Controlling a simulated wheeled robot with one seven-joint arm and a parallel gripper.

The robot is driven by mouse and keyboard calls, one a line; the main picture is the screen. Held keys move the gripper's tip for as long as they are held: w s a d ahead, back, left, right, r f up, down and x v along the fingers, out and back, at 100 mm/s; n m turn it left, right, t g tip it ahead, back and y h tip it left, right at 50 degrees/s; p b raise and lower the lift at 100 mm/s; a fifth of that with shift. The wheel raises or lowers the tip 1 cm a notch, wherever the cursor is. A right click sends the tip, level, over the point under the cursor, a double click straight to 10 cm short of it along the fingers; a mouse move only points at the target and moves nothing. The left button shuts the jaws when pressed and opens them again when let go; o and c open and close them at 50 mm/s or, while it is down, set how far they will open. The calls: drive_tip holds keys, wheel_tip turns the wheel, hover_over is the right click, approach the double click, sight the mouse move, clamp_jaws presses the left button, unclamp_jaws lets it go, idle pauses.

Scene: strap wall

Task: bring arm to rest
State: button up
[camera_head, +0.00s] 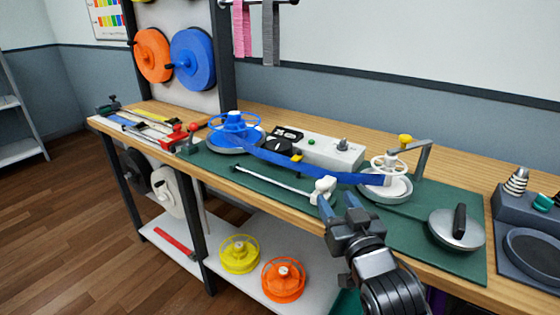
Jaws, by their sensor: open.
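My gripper (338,207) is at the front of the workbench, over the green mat (228,172), with its fingers pointing away from me. It is open. Its fingertips are just below a white fitting (323,187) at the end of a thin rod; I cannot tell whether they touch. My arm comes in from the lower right.
A blue strap (310,172) runs from a blue reel (234,123) to a white reel (388,167). A round metal weight (456,229) with a black handle lies right of my arm. A grey box (325,150) stands behind. The floor at left is clear.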

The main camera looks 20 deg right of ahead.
drive_tip(key=s+a+f+n+g+y, duration=0.1)
drive_tip(key=s+f, duration=0.3)
drive_tip(key=s, duration=0.7)
drive_tip(key=s+a+f+y, duration=0.15)
drive_tip(key=s+f, duration=0.25)
drive_tip(key=s, duration=0.8)
drive_tip(key=s+a+r+g, duration=0.1)
drive_tip(key=s+r, duration=0.1)
drive_tip(key=s, duration=0.7)
drive_tip(key=s+a+r+g, duration=0.1)
drive_tip(key=s+r, duration=0.2)
drive_tip(key=s, duration=0.7)
drive_tip(key=shift+s+a+r, duration=0.15)
drive_tip(key=shift+s+r, duration=0.05)
